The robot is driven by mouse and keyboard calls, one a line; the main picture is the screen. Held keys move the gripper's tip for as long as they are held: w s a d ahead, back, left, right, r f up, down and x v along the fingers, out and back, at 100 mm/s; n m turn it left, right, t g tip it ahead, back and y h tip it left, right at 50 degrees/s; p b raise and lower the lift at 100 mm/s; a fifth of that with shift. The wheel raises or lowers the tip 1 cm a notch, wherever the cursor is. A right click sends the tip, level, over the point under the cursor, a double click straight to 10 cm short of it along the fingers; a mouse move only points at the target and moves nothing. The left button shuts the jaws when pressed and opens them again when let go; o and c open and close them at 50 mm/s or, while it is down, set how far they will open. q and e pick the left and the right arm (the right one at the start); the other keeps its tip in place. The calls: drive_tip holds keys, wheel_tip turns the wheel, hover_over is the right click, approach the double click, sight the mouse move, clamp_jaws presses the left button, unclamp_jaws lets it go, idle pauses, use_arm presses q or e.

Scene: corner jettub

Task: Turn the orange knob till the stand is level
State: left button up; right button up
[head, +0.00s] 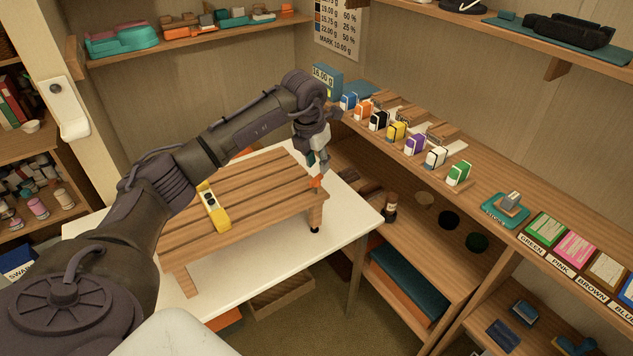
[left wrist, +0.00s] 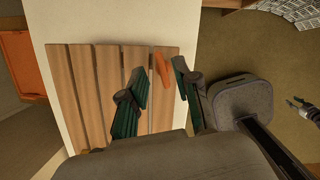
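The slatted wooden stand (head: 262,228) sits on a white table, with a yellow spirit level (head: 213,207) across its slats. The bubble is too small to read. The orange knob (head: 316,182) is at the stand's right corner, above a leg with a black foot. My left gripper (head: 318,166) is right over that corner. In the left wrist view, the orange knob (left wrist: 163,70) shows between the open fingers of my left gripper (left wrist: 159,68), with gaps visible on both sides. What looks like my right gripper (left wrist: 296,106) is small at the right edge there, its fingers unclear.
The white table (head: 345,218) has a bare strip right of the stand. A shelf unit (head: 480,190) with several small coloured boxes runs close along the right. A teal stamp pad (head: 505,212) lies on it. A wall shelf (head: 190,43) is at the back.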

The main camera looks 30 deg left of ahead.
sight(316, 177)
use_arm(q)
drive_tip(key=shift+a+f+b, duration=0.15)
drive_tip(key=shift+f+b, duration=1.45)
drive_tip(key=shift+f, duration=1.45)
